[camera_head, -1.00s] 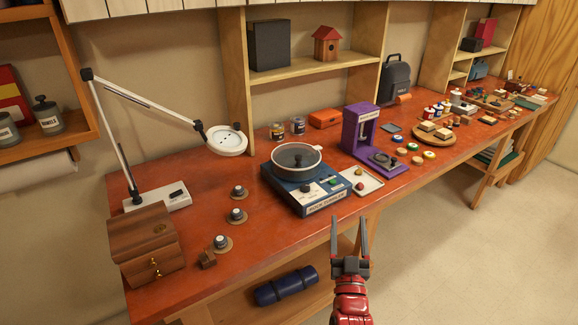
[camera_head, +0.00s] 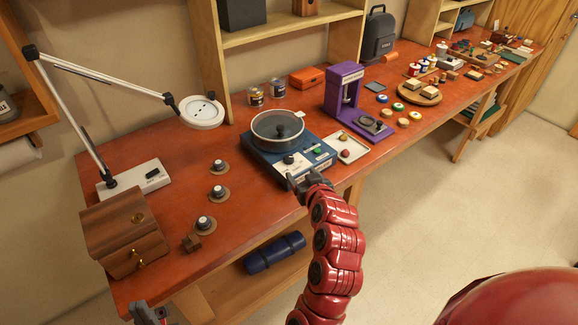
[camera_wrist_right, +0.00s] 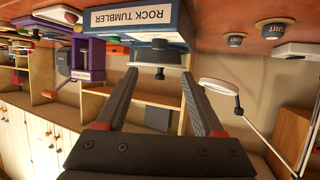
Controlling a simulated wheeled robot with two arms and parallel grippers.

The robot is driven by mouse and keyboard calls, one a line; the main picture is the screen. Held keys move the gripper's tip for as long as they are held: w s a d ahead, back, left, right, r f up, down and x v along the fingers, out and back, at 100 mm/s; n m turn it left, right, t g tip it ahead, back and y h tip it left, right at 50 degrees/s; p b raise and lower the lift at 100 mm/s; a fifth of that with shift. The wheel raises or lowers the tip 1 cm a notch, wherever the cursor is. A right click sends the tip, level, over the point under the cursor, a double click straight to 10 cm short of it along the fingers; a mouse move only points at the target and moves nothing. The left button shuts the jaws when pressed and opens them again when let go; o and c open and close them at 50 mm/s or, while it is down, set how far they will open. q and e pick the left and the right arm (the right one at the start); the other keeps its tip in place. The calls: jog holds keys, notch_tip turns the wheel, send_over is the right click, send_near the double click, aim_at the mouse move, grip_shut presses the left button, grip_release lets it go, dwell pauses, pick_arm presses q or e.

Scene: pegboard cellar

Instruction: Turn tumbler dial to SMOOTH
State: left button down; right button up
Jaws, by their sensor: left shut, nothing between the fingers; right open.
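The rock tumbler, a blue box (camera_head: 262,160) with a round lidded drum (camera_head: 277,130), stands on the red bench. Its dark dial (camera_head: 289,159) sits on the white part of its top panel, beside a green button (camera_head: 317,151). My right gripper (camera_head: 301,181) is open at the tumbler's front edge, close to the dial. In the right wrist view the dark dial (camera_wrist_right: 160,57) shows ahead, between the open fingertips (camera_wrist_right: 158,76). The dial's markings are too small to read. My left gripper (camera_head: 150,313) is shut and empty at the bottom left, below the wooden box.
A tray with two stones (camera_head: 346,148) and a purple stand (camera_head: 345,95) are right of the tumbler. Several grit jars (camera_head: 218,192) and a wooden box (camera_head: 125,230) are to its left. Floor in front is clear.

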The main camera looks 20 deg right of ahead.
aim_at(289, 158)
jog(key=b+x, duration=0.6)
jog(key=x, duration=0.8)
jog(key=shift+d, duration=0.1)
jog(key=shift+r, duration=0.1)
grip_shut()
